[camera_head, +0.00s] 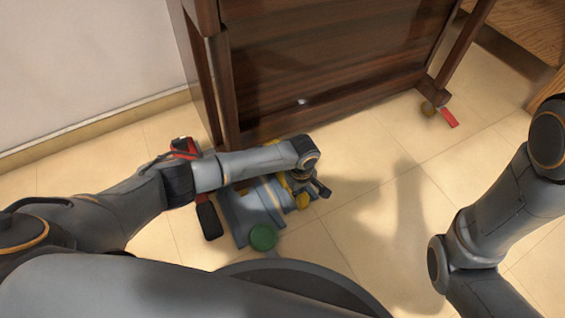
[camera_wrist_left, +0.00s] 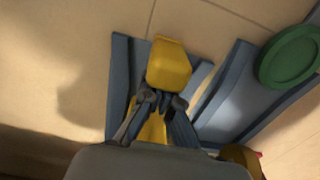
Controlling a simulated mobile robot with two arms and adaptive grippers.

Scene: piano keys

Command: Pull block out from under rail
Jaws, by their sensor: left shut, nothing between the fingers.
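A yellow block (camera_wrist_left: 168,65) lies just in front of my left gripper (camera_wrist_left: 160,102) in the left wrist view, between blue-grey rail-like pieces (camera_wrist_left: 240,90). The left fingers are shut and empty, close to the block's near end; I cannot tell whether they touch it. In the head view, the left gripper (camera_head: 321,188) is low over the floor, at the right side of the blue-grey pieces (camera_head: 238,218). Yellow parts (camera_head: 303,201) show beside it. My arm hides part of this group. My right gripper is out of frame.
A green disc (camera_head: 263,238) sits at the near end of the blue-grey pieces. A dark wooden piano (camera_head: 320,70) stands behind. A red block (camera_head: 448,117) lies by its right leg. A black-ended object (camera_head: 208,218) lies at left.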

